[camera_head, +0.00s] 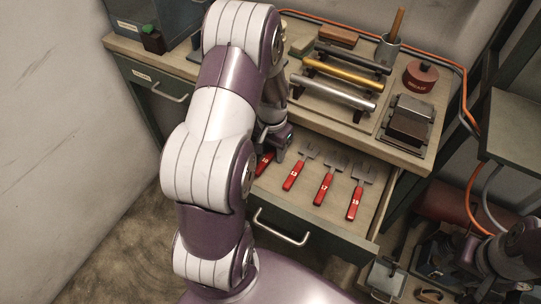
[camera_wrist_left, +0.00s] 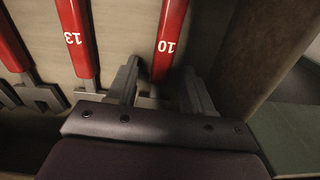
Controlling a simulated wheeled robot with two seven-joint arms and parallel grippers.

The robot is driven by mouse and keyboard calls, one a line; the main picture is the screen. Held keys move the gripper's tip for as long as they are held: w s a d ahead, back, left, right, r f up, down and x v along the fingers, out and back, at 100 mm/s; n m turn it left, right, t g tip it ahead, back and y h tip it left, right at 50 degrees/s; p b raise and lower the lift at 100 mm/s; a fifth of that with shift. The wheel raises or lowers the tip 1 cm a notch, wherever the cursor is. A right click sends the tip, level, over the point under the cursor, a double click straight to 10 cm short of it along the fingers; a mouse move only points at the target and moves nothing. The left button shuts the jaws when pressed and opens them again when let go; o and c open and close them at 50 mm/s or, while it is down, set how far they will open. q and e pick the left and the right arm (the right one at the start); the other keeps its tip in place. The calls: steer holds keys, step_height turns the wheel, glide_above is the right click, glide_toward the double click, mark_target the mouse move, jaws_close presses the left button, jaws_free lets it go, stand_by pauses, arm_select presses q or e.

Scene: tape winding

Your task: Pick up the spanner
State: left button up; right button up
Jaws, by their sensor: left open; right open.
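Several red-handled spanners lie in a row in the open drawer (camera_head: 262,192). The spanner marked 10 (camera_head: 262,163) is leftmost and partly hidden by my left arm. It also shows in the left wrist view (camera_wrist_left: 170,32). The spanner marked 13 (camera_head: 293,178) lies to its right and shows in the wrist view too (camera_wrist_left: 76,38). Two more spanners (camera_head: 325,188) (camera_head: 356,198) lie further right. My left gripper (camera_wrist_left: 160,70) is open, with its fingers on either side of spanner 10. My right gripper (camera_head: 450,250) is at the lower right, away from the drawer; its fingers are unclear.
The worktop above the drawer holds a rack of metal bars (camera_head: 345,75), a red tape roll (camera_head: 421,76), a cup (camera_head: 388,50) and a dark block (camera_head: 408,120). The drawer's side wall (camera_wrist_left: 240,60) is close to my left gripper.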

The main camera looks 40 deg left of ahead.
arm_select(q)
jaws_close()
steer(key=shift+r, duration=0.15)
